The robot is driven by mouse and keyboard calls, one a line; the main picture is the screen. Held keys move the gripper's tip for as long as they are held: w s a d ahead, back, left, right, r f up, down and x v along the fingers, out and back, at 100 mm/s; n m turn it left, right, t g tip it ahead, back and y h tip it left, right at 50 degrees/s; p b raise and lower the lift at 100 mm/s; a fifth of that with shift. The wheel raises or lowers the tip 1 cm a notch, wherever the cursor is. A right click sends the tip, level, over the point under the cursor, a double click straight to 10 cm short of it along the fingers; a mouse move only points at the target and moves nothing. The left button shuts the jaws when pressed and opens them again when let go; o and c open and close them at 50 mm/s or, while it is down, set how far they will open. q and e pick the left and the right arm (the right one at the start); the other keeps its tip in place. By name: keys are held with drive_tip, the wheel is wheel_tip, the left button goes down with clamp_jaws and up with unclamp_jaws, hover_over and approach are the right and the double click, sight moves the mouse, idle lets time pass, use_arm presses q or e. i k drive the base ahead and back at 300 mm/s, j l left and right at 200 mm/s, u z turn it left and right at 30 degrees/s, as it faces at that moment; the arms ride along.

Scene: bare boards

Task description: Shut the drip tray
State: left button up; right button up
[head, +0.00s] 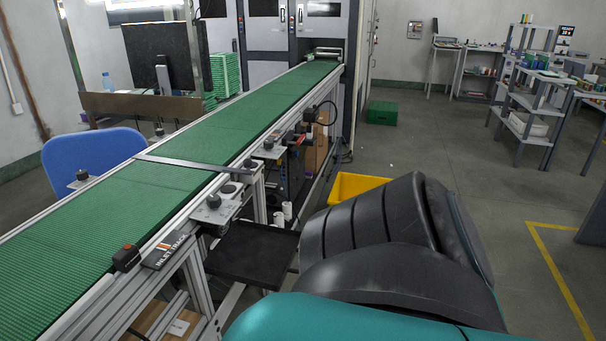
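A flat black tray (250,254), which looks like the drip tray, juts out from the near side of the conveyor frame, below belt height. It has a low rim and looks empty. Its right end lies close to my dark arm link in the picture; I cannot tell whether they touch. Its inner left edge runs in under the conveyor's side rail. Neither of my grippers is in view; only teal and black arm parts show at the lower right.
A long green conveyor (190,150) with a metal side rail runs from lower left to the back. A yellow bin (357,186) stands on the floor behind my arm. A blue chair (92,160) is beyond the belt. Open floor lies to the right.

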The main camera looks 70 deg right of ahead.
sight(252, 254)
drive_tip(key=z, duration=2.3)
drive_tip(key=i+l+u, duration=0.15)
drive_tip(key=i, duration=0.2)
drive_tip(key=i+l+u, duration=0.15)
drive_tip(key=i, duration=0.2)
drive_tip(key=i+l+u, duration=0.15)
drive_tip(key=i, duration=0.25)
